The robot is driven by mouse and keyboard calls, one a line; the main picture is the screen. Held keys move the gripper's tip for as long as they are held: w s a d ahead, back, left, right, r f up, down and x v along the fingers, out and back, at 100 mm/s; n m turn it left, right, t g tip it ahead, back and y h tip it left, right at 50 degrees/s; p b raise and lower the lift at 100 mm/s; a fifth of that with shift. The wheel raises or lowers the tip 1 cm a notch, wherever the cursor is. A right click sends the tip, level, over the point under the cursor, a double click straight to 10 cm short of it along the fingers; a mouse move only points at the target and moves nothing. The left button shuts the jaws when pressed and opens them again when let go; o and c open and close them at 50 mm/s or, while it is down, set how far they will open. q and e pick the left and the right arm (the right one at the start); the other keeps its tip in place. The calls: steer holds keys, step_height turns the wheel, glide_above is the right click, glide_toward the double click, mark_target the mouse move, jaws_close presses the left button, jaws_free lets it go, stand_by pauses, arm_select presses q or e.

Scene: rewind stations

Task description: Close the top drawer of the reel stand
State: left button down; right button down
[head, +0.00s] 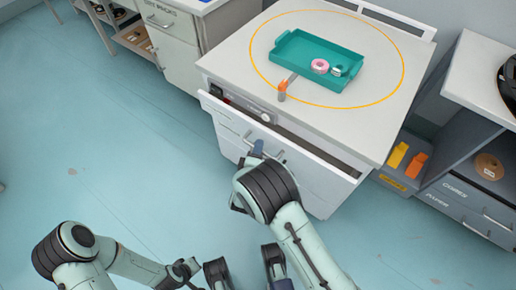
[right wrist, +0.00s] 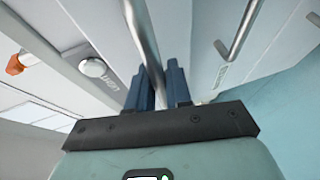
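The reel stand (head: 222,68) is a white cabinet with a grey-white top. Its top drawer (head: 318,170) stands partly pulled out, with a dark strip of its inside showing behind the front. My right gripper (head: 257,150) is at the drawer's bar handle (head: 281,156). In the right wrist view, the metal bar (right wrist: 148,45) runs between the two blue fingers of my right gripper (right wrist: 158,88), which sit close on both sides of it.
A teal tray (head: 297,82) with a pink-and-white reel (head: 320,66) lies inside a yellow ring on the stand's top. An orange clip (head: 282,92) is at the front edge. Cabinets stand at left (head: 171,45) and right (head: 465,190). The floor in front is clear at left.

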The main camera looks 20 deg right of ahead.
mark_target(265, 140)
steer(key=shift+w+d+p, duration=0.15)
steer(key=shift+w+d, duration=0.55)
steer(key=shift+d, duration=0.2)
steer(key=shift+w+d+p, duration=0.15)
steer(key=shift+w+d, duration=0.5)
steer(key=shift+d, duration=0.2)
steer(key=c, duration=1.3)
jaws_free()
steer(key=shift+r, duration=0.1)
steer(key=shift+o, duration=0.9)
arm_select(q)
steer(key=shift+w+d+r, duration=0.1)
steer(key=shift+w+r, duration=0.35)
steer(key=shift+w, duration=0.1)
